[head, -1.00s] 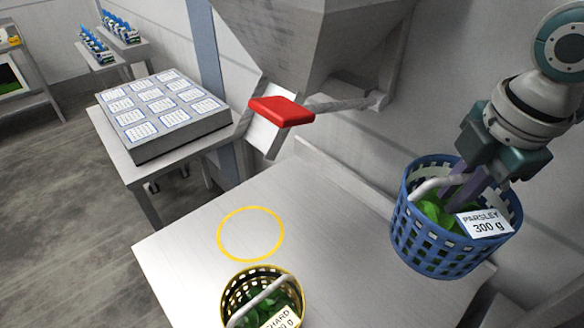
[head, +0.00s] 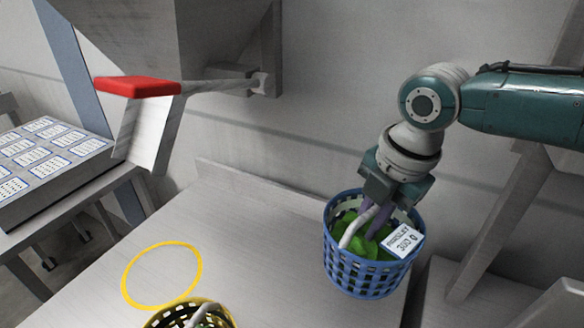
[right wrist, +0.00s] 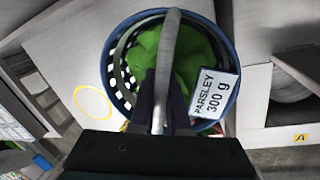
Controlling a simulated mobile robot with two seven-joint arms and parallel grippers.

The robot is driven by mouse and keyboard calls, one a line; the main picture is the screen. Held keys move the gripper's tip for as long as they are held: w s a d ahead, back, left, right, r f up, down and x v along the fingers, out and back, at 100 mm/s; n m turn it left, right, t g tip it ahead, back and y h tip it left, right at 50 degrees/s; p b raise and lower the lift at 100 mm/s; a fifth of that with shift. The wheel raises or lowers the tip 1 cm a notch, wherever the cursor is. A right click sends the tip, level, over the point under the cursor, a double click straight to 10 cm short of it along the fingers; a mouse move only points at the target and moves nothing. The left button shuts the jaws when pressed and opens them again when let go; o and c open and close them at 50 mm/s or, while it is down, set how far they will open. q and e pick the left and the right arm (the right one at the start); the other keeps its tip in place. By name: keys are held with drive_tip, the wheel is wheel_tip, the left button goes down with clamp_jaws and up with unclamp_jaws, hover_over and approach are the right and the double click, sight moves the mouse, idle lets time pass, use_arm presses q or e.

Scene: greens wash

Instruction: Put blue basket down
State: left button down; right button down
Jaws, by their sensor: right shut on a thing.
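The blue basket (head: 370,275) holds green leaves and has a white card reading PARSLEY 300 g. It appears over the right part of the metal table (head: 250,235); I cannot tell whether its base touches the table. My right gripper (head: 374,212) is shut on the basket's pale handle from above. In the right wrist view the handle (right wrist: 168,50) runs between the fingers, over the leaves and the blue rim (right wrist: 232,95). My left gripper is not in view.
A yellow ring (head: 126,285) is marked on the table, left of the blue basket. A yellow basket (head: 158,318) stands at the lower edge, partly cut off. A chute with a red-topped flap (head: 138,87) hangs behind. A side table with labelled cards (head: 45,160) is at left.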

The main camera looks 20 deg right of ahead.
wheel_tip(320, 180, down, 11)
drive_tip(key=b, duration=0.9)
drive_tip(key=shift+r, duration=0.2)
drive_tip(key=shift+f, duration=0.1)
drive_tip(key=c, duration=1.3)
unclamp_jaws()
drive_tip(key=shift+f, duration=0.1)
drive_tip(key=shift+c, duration=0.2)
drive_tip(key=o, duration=0.4)
drive_tip(key=shift+o, duration=0.2)
